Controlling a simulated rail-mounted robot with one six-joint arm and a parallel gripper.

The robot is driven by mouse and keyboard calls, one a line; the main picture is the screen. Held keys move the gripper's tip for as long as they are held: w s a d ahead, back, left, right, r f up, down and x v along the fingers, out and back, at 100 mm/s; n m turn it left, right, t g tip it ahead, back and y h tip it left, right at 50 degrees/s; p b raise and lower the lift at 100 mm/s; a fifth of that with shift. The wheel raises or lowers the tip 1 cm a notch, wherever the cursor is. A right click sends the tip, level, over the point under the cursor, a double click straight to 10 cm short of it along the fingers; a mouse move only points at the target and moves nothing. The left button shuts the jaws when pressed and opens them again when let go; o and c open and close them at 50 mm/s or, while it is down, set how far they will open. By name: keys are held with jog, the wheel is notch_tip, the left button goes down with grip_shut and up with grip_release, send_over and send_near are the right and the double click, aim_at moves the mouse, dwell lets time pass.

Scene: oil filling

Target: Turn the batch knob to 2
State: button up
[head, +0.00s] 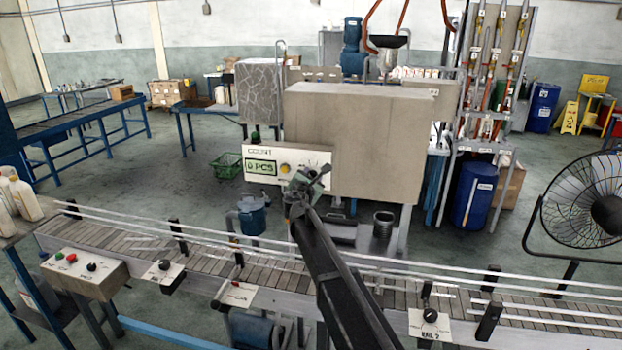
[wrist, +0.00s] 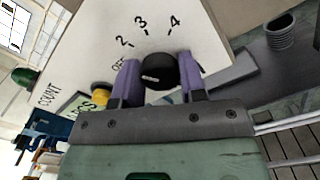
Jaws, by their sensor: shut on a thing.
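The batch knob (wrist: 160,71) is black and round, on a white panel marked OFF, 2, 3 and 4. My gripper (wrist: 158,64) has its two purple fingers on either side of the knob and is shut on it. A pale pointer mark on the knob's left side seems to face near OFF, not 2. In the head view my gripper (head: 314,179) is at the right of the count panel (head: 262,178) and hides most of the knob. The green display (head: 262,167) reads 0 PCS.
A yellow button (head: 284,168) sits just left of the knob; it also shows beside my left finger in the wrist view (wrist: 101,95). A conveyor (head: 210,257) with guide rails runs below my arm. A large beige box (head: 360,135) stands behind the panel.

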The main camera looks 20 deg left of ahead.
jog(key=shift+m, duration=1)
jog(key=o, duration=0.9)
jog(key=shift+s, duration=0.15)
jog(key=s, duration=1)
jog(key=shift+s+d, duration=0.1)
jog(key=shift+s, duration=0.2)
